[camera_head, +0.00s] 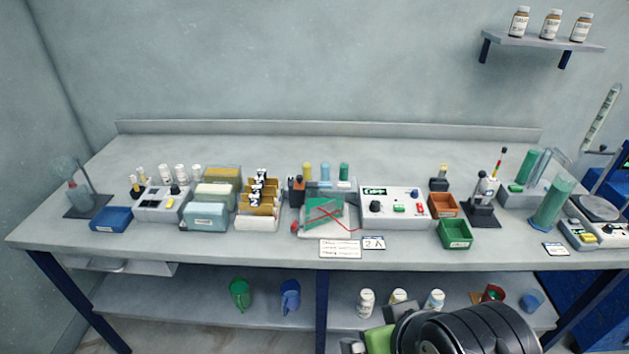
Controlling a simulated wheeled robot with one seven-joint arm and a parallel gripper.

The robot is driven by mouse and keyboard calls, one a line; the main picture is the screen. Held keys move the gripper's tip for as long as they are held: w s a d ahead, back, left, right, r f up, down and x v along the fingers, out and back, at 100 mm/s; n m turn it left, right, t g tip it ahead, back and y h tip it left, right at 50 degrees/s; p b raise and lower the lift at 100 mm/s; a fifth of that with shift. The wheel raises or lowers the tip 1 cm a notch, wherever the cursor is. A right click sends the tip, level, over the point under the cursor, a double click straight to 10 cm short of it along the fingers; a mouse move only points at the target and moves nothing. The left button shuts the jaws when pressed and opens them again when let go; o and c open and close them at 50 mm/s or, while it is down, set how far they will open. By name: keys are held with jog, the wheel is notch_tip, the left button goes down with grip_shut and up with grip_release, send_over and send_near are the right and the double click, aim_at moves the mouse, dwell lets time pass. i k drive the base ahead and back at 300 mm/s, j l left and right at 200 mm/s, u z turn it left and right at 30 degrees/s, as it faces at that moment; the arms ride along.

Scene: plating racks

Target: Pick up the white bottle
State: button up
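Several white bottles are in view, and I cannot tell which one the task means. Three stand on the lower shelf under the bench: a left bottle (366,303), a middle bottle (398,297) and a right bottle (434,300), partly hidden by my arm. Several small white bottles (181,174) stand upright at the back left of the bench, behind a white device. Dark parts of my arm, with a green part beside them, fill the bottom edge right of centre. No gripper fingers can be made out, and nothing held is visible.
The bench (400,150) is clear along its back strip. Its front holds boxes, a white control box (392,207), a green tray (454,234) and green cylinders (552,205). Green (240,293) and blue (290,297) cups are below. Brown bottles (550,24) stand on the wall shelf (540,41).

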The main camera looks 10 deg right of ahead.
aim_at(366, 300)
jog(key=l+z, duration=0.15)
jog(key=z, duration=0.35)
jog(key=l+u, duration=0.25)
jog(key=u, duration=0.2)
jog(key=k+l+u, duration=0.1)
jog(key=u, duration=0.35)
jog(key=k+l+u, duration=0.1)
jog(key=l+u, duration=0.2)
jog(key=u, duration=0.15)
jog(key=k+l+u, duration=0.15)
jog(key=u, duration=0.3)
jog(key=k+l+u, duration=0.1)
jog(key=u, duration=0.35)
jog(key=k+u, duration=0.2)
jog(key=u, duration=0.25)
jog(key=k+u, duration=0.15)
jog(key=u, duration=0.3)
